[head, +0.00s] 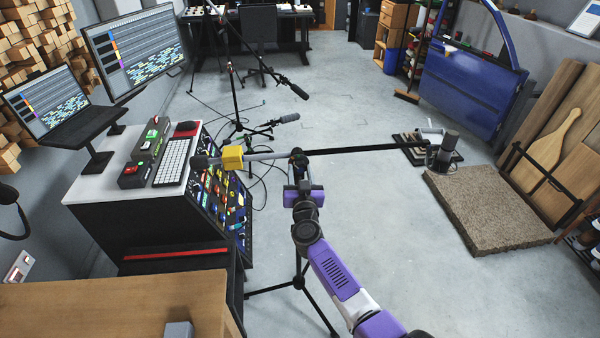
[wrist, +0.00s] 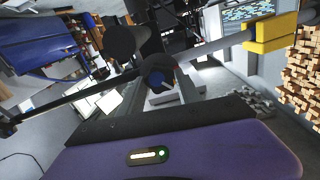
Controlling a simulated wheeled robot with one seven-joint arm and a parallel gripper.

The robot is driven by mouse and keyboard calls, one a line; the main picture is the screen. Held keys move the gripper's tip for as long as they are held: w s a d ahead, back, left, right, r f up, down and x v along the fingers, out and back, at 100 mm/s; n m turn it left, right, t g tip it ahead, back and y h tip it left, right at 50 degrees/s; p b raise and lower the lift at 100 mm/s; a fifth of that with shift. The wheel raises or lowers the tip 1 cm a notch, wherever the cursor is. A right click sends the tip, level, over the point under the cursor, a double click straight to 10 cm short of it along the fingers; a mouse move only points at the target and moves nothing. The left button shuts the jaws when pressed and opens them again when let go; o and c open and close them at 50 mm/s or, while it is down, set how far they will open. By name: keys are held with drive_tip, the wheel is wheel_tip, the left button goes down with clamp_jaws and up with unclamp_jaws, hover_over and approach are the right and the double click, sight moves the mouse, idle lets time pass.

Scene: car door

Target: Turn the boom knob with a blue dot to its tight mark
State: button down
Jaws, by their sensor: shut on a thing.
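The boom stand (head: 297,258) stands on the floor in front of my arm, with its dark boom (head: 370,149) nearly level across it. My gripper (head: 299,166) is at the boom's pivot, shut on the boom knob (wrist: 158,78). The tight mark cannot be made out in either view. In the head view my gripper largely hides the knob.
A yellow block (head: 232,158) sits on the boom's left part, near the mixing console (head: 218,205). Another mic stand (head: 236,100) stands behind. Floor right of my arm is clear.

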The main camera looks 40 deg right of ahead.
drive_tip(key=m, duration=0.3)
drive_tip(key=shift+a+p, duration=0.1)
drive_tip(key=shift+p, duration=0.3)
drive_tip(key=m, duration=0.4)
drive_tip(key=shift+m, duration=0.4)
drive_tip(key=c, duration=0.8)
unclamp_jaws()
drive_tip(key=shift+c, duration=0.2)
drive_tip(key=shift+p+v, duration=1.1)
drive_tip(key=shift+v, duration=2.8)
drive_tip(key=shift+m, duration=0.3)
